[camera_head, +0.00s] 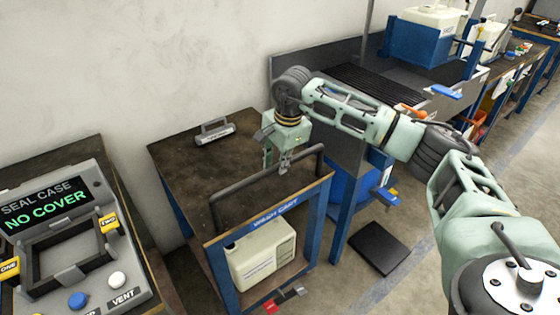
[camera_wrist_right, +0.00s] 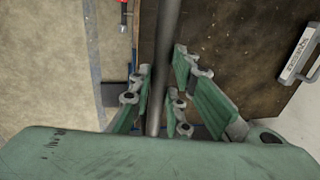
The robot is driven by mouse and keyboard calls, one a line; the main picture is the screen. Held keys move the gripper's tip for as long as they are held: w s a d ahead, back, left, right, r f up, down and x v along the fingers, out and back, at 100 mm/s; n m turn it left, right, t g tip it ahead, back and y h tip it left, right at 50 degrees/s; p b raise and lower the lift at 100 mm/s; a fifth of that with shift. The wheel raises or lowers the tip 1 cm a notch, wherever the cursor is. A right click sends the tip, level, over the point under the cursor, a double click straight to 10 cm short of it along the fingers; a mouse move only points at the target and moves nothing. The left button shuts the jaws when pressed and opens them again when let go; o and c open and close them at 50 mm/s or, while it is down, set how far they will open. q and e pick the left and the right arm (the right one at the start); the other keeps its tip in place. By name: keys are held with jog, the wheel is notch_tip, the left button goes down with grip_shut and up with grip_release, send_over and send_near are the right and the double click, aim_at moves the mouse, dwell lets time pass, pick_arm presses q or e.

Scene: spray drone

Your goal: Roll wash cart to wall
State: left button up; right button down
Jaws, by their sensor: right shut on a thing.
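The wash cart (camera_head: 182,163) has a worn brown top, a blue frame and a "WASH CART" label, and stands close to the pale wall. A dark bar handle (camera_head: 240,189) runs along its near edge. My right gripper (camera_head: 284,168) reaches down to the handle near its right end. In the right wrist view the grey bar (camera_wrist_right: 160,95) runs between the fingers of my right gripper (camera_wrist_right: 163,95), which are shut on it. A white jug (camera_head: 262,255) sits on the cart's lower shelf. My left gripper is out of view.
A grey seal case console (camera_head: 75,235) stands on a bench at the left, with a narrow gap to the cart. A sink bench (camera_head: 345,95) is at the right, with a blue bin below. A dark mat (camera_head: 380,247) lies on the floor. A grey-handled item (camera_head: 214,132) lies on the cart top.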

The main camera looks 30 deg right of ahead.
jog(key=shift+w+r, duration=0.2)
jog(key=shift+w, duration=0.05)
jog(key=c, duration=1.9)
grip_release()
jog(key=shift+c, duration=0.2)
jog(key=o, duration=0.3)
jog(key=shift+w+f, duration=0.1)
notch_tip(320, 180, up, 12)
jog(key=s, duration=0.2)
jog(key=shift+s, duration=0.25)
jog(key=shift+f, duration=0.15)
